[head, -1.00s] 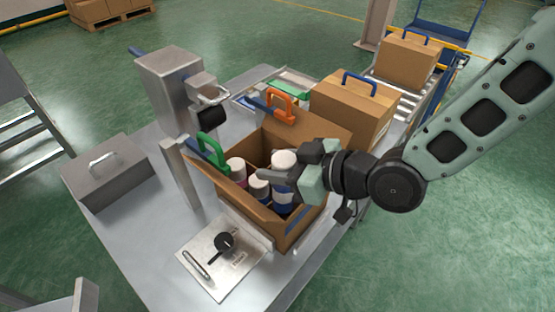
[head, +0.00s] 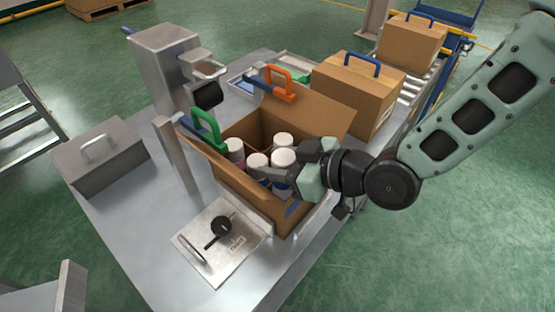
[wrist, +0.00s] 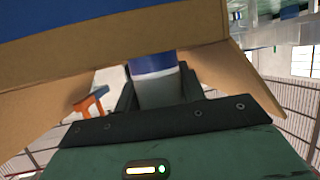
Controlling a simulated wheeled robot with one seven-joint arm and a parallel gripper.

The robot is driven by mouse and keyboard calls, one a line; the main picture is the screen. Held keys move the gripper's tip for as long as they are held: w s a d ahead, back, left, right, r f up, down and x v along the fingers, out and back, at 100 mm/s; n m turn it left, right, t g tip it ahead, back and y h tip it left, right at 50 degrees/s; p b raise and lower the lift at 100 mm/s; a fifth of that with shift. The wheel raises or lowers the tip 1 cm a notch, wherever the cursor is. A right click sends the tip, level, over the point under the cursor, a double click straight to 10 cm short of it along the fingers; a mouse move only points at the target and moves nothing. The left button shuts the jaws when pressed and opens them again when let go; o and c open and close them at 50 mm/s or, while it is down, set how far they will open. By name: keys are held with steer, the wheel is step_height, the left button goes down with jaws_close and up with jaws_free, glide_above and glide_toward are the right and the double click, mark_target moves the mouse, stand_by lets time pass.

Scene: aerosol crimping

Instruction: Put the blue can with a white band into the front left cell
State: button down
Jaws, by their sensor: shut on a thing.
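My gripper (head: 294,178) is shut on the blue can with a white band (head: 281,184). In the wrist view the can's blue and pale body (wrist: 153,66) shows between the two fingers. Three other white-topped cans stand in the carton: one at the left (head: 235,147), one in the middle (head: 257,161), one behind the held can (head: 283,140). The can's base and the cell walls are hidden.
A green clamp (head: 207,127) and an orange clamp (head: 279,82) grip the carton's flaps. A steel press (head: 165,70) stands behind left, a grey lidded box (head: 100,155) at left. A plate with a black knob (head: 222,228) lies in front. A closed carton (head: 358,90) stands behind right.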

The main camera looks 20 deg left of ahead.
steer(key=c, duration=0.8)
jaws_free()
steer(key=shift+o, duration=0.2)
steer(key=shift+d, duration=0.1)
steer(key=p+v, duration=1.5)
steer(key=v, duration=0.2)
steer(key=shift+r+p, duration=0.2)
steer(key=shift+p, duration=0.2)
